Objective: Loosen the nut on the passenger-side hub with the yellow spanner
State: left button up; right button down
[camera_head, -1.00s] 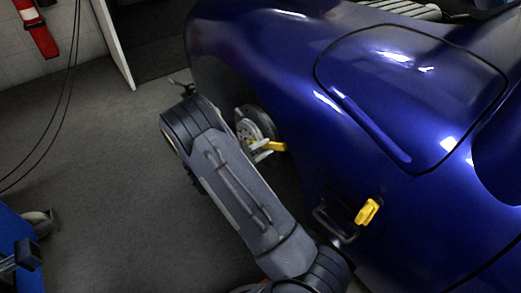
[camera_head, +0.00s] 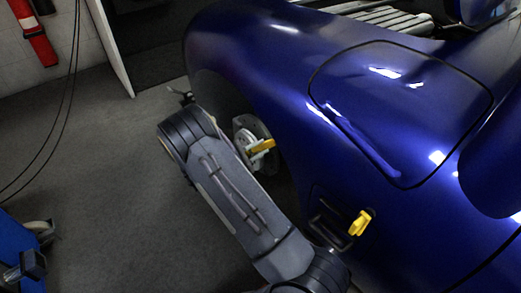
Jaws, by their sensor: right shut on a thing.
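The yellow spanner (camera_head: 263,145) is at the passenger-side hub (camera_head: 244,131), inside the blue car's open wheel well. Its yellow end points up and right, across the lower part of the hub disc. My right arm comes in from the bottom right and reaches up to the hub. My right gripper (camera_head: 250,154) is mostly hidden behind my own arm. It is shut on the spanner beside the hub. The nut is too small and covered to make out. I cannot tell whether the spanner sits on it. My left gripper is not in view.
The blue car body (camera_head: 270,75) curves closely over the hub. A yellow piece (camera_head: 360,222) sits on the car's side next to a dark bracket (camera_head: 328,226). A blue object (camera_head: 12,240) stands at lower left. The grey floor (camera_head: 100,160) left of my arm is clear.

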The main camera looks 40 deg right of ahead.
jog(key=shift+w+r, duration=0.1)
jog(key=shift+w+d+r+n+p, duration=0.1)
jog(key=shift+w+r+n+p, duration=0.4)
jog(key=shift+w+n+p, duration=0.2)
jog(key=shift+w+r+n+p, duration=0.45)
jog(key=shift+w+n+p, duration=0.15)
jog(key=shift+w, duration=0.1)
jog(key=shift+w+r, duration=0.1)
jog(key=w+n, duration=0.1)
jog(key=w+r+n+p, duration=0.1)
jog(key=w, duration=0.1)
jog(key=shift+d, duration=0.2)
